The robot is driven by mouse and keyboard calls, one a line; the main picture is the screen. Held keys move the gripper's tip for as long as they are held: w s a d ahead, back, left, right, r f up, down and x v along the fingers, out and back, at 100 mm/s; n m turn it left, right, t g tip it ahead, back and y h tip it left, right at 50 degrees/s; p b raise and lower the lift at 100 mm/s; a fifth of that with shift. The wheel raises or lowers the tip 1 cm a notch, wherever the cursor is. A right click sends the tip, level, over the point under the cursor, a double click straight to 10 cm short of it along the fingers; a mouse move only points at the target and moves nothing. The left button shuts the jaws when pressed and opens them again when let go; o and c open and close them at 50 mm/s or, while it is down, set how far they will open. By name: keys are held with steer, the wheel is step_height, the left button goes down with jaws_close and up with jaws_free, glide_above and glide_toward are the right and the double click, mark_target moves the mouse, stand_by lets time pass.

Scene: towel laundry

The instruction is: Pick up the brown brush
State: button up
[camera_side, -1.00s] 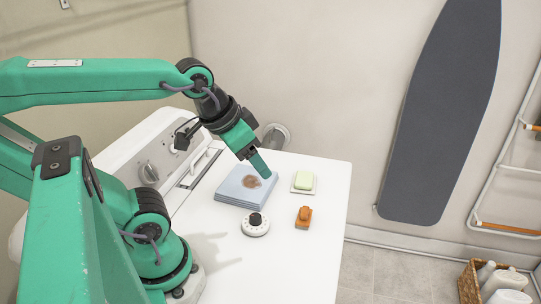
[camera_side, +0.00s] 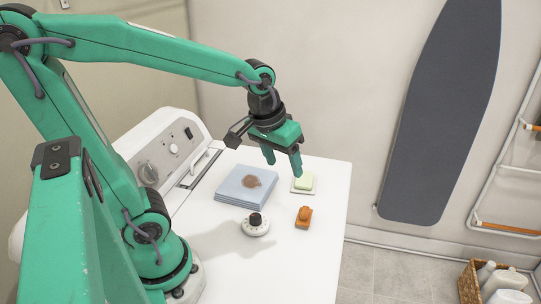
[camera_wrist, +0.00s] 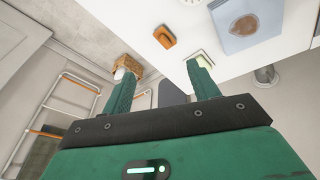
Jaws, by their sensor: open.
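The brown brush (camera_side: 304,217) is small and orange-brown. It lies on the white machine top, near its right side in the side view. In the wrist view the brush (camera_wrist: 165,37) shows near the top, above and between the fingertips. My gripper (camera_side: 283,163) is open and empty, pointing down. It hangs above the machine top, over the area between the blue towels and the soap, and is behind the brush and apart from it.
Folded blue towels (camera_side: 232,198) with a brown stain lie left of the brush. Green soap (camera_side: 304,181) on a white dish is behind it, and a white round timer (camera_side: 255,229) is to its left. The machine's front top (camera_side: 300,260) is clear. A wicker basket (camera_side: 468,283) holds bottles.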

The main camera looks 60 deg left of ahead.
mark_target(305, 210)
steer(key=w+f+n+g, duration=0.1)
steer(key=w+f, duration=0.1)
steer(key=f, duration=0.2)
steer(key=w+a+f+n+g, duration=0.1)
steer(key=w+f+n, duration=0.1)
steer(key=w+f, duration=0.1)
steer(key=w+f+n+g, duration=0.1)
steer(key=w+f+n, duration=0.1)
steer(key=f, duration=0.3)
steer(key=shift+w+a, duration=0.15)
steer(key=shift+w, duration=0.55)
steer(key=shift+w+f, duration=0.2)
steer(key=shift+f, duration=0.25)
steer(key=shift+s+a+f, duration=0.1)
steer(key=shift+f, duration=1.85)
steer(key=shift+s+a+f, duration=0.1)
steer(key=shift+f, duration=1.85)
steer(key=c, duration=1.1)
